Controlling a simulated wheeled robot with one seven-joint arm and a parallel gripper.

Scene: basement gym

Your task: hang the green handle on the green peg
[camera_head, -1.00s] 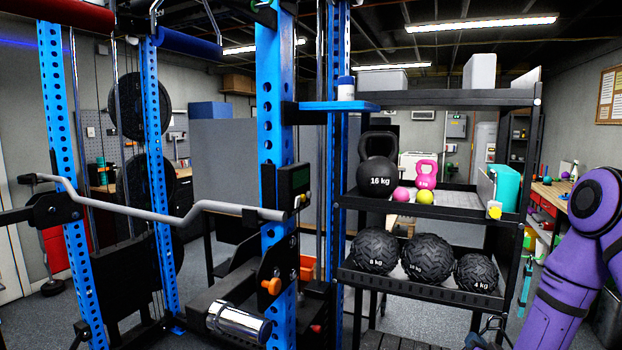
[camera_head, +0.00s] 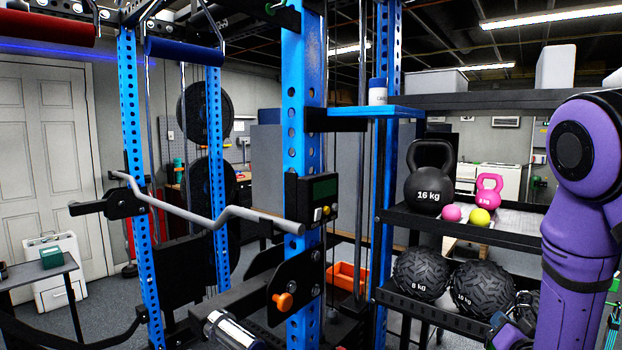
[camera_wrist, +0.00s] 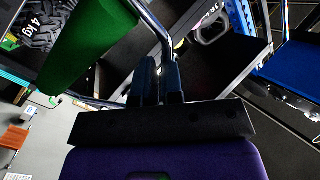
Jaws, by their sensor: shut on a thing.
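The green handle (camera_wrist: 90,45) has a thick green grip and a bent metal bar, and it fills the upper left of the wrist view. My gripper (camera_wrist: 160,70) is shut on the metal bar beside the grip. In the head view, only part of my wrist area shows low at the right, and the handle cannot be made out clearly there. A small green piece on a black bracket (camera_head: 270,9), at the top of the blue rack post, looks like the green peg. The frame's top edge cuts it off. The handle is well away from it.
A red handle (camera_head: 45,29) and a blue handle (camera_head: 183,51) hang at the upper left. The blue rack post (camera_head: 304,120), a curved grey bar (camera_head: 210,218) and a blue ledge with a bottle (camera_head: 378,92) stand ahead. A shelf with kettlebells (camera_head: 428,188) and balls is at the right.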

